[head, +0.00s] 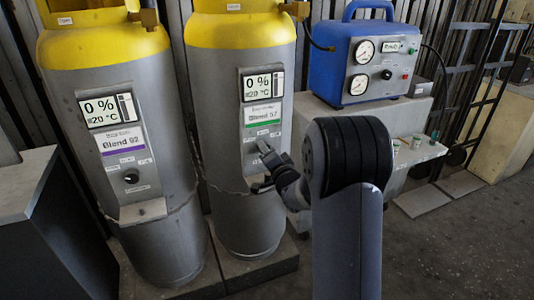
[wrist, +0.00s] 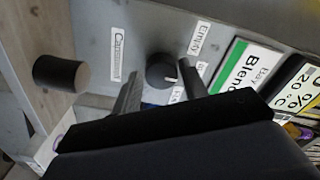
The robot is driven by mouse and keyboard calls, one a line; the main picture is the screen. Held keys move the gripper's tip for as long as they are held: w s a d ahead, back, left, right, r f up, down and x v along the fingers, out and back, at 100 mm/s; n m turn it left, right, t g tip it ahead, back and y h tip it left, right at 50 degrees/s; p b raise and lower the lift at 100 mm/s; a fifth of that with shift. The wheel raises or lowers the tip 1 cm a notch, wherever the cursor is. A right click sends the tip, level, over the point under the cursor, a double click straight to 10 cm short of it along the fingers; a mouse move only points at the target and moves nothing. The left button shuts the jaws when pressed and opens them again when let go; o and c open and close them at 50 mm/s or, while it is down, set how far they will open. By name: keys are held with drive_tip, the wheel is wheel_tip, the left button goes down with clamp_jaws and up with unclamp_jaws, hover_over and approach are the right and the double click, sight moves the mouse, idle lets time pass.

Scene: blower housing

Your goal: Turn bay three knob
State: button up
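Two grey cylinders with yellow tops stand in the head view, each with a panel. The left panel reads "Blend 92" (head: 122,140) and has a dark knob (head: 131,178). The right panel reads "Blend 57" (head: 262,115); its bay number is too small to read. My gripper (head: 262,168) is at the lower part of the right panel and hides its knob there. The wrist view shows that round black knob (wrist: 161,71) with a white mark, between my two open fingers. Labels "Empty" and "Containment" sit beside it. Contact cannot be told.
A black cylindrical part (wrist: 60,73) sticks out left of the knob in the wrist view. A blue gauge box (head: 370,60) stands on a grey cabinet at the right. A dark cabinet (head: 45,220) is at the left. Floor at the right is open.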

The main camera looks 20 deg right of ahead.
drive_tip(key=o, duration=0.3)
drive_tip(key=s, duration=0.7)
drive_tip(key=s+d, duration=0.1)
drive_tip(key=s, duration=0.2)
drive_tip(key=shift+s+d, duration=0.1)
drive_tip(key=shift+s, duration=0.3)
drive_tip(key=shift+w, duration=0.15)
drive_tip(key=w, duration=0.7)
drive_tip(key=w+a, duration=0.1)
drive_tip(key=w, duration=0.2)
drive_tip(key=shift+w+a, duration=0.1)
drive_tip(key=shift+w, duration=0.25)
drive_tip(key=shift+s, duration=0.1)
